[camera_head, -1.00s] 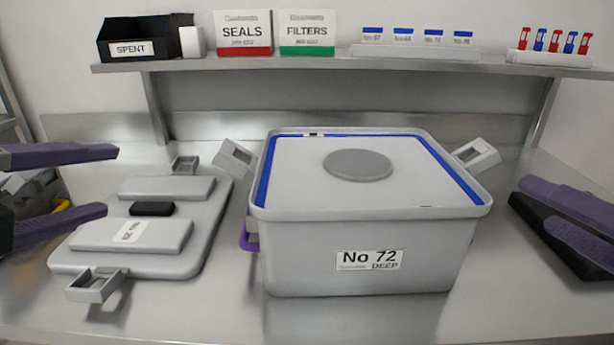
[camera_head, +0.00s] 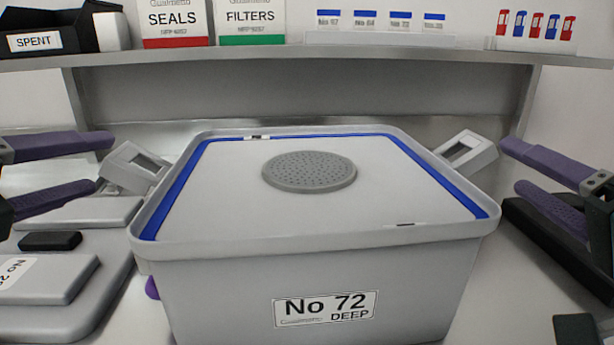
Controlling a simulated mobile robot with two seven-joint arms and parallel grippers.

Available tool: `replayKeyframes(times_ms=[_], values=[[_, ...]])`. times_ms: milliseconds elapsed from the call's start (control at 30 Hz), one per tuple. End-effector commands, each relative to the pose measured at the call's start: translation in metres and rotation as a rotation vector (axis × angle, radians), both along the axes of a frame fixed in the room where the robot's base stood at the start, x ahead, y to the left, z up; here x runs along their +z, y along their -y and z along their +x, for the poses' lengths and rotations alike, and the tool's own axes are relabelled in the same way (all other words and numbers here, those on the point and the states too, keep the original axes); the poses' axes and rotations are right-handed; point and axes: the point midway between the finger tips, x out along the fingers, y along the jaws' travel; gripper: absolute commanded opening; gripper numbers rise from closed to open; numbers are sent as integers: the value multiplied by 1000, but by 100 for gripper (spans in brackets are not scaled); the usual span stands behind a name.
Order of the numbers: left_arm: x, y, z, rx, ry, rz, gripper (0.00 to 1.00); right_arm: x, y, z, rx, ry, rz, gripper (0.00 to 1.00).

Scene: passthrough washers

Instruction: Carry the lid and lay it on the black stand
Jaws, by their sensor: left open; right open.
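The lid (camera_head: 330,210) appears to be the pale panel with blue edging and a perforated grey disc, seated on top of the grey box (camera_head: 210,300) marked No 72. Grey loop-shaped latches stick out on its left (camera_head: 135,165) and right (camera_head: 467,148). My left gripper (camera_head: 104,165) is open beside the left latch, with nothing held. My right gripper (camera_head: 510,167) is open and empty, just right of the right latch. A black block (camera_head: 525,230), possibly the stand, lies partly behind my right gripper; its full shape is hidden.
A second grey plate (camera_head: 65,215) with raised panels lies at the left, cut off by the frame. The shelf (camera_head: 320,57) behind bears a SPENT bin (camera_head: 45,35), SEALS box (camera_head: 175,20), FILTERS box (camera_head: 252,20), blue-topped labels and several red and blue tags.

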Motion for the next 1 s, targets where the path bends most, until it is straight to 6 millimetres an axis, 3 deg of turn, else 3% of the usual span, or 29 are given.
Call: replayKeyframes(times_ms=[200, 400, 800, 1000], values=[[-8, 9, 38, 2, 1, -3, 64, 1, -3, 40, 0, 1, 0, 64], [-13, 14, 60, 1, 0, -2, 64, 0, -5, 63, 1, 1, -1, 64], [-16, 16, 66, 0, -1, 1, 64, 0, -6, 69, 0, 0, -1, 64], [-15, 16, 66, 1, -1, 0, 44, 0, -6, 69, 0, 0, -1, 44]])
